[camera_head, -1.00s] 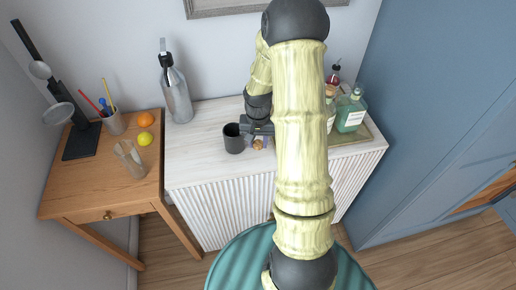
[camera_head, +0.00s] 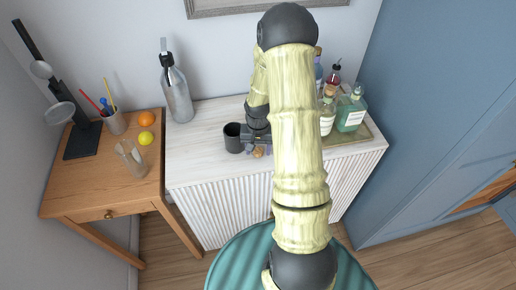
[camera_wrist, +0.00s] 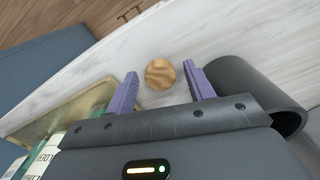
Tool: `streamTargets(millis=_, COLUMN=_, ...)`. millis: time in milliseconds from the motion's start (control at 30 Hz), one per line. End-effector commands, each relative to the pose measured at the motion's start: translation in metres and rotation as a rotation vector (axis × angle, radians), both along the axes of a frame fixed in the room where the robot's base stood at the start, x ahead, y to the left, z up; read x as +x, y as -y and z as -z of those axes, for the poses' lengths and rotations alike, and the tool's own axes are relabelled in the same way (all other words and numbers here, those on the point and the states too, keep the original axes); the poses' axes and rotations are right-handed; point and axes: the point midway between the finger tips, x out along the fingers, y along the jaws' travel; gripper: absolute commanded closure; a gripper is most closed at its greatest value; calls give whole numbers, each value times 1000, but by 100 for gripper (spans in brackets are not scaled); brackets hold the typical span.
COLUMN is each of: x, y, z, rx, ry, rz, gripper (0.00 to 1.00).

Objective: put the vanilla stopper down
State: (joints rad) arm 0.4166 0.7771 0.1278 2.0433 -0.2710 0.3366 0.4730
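The vanilla stopper, a round wooden-topped piece (camera_wrist: 160,73), is on the pale cabinet top, between and slightly beyond my fingertips in the wrist view. In the head view the stopper (camera_head: 257,152) shows near the cabinet's front edge, just right of a dark mug. My gripper (camera_wrist: 162,86) is open, with a clear gap between each purple finger and the stopper. It also shows low over the cabinet top in the head view (camera_head: 256,147), partly hidden by my wrist. The stopper's underside is hidden.
The dark mug (camera_head: 233,138) stands close beside my gripper; its dark wall (camera_wrist: 268,84) is next to one finger in the wrist view. A brass tray (camera_head: 366,134) with several bottles is at the right. A grey siphon bottle (camera_head: 178,95) stands back left. The cabinet's left part is clear.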

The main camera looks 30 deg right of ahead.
Motion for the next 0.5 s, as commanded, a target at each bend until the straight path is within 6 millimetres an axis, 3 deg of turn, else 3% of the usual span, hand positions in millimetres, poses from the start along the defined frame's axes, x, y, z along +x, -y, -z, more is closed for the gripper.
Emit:
streamTargets(millis=300, x=1, y=0, z=-7, rx=-1, ry=2, rz=0, gripper=47)
streamTargets(millis=500, x=1, y=0, z=-32, rx=-2, ry=5, rz=0, gripper=47)
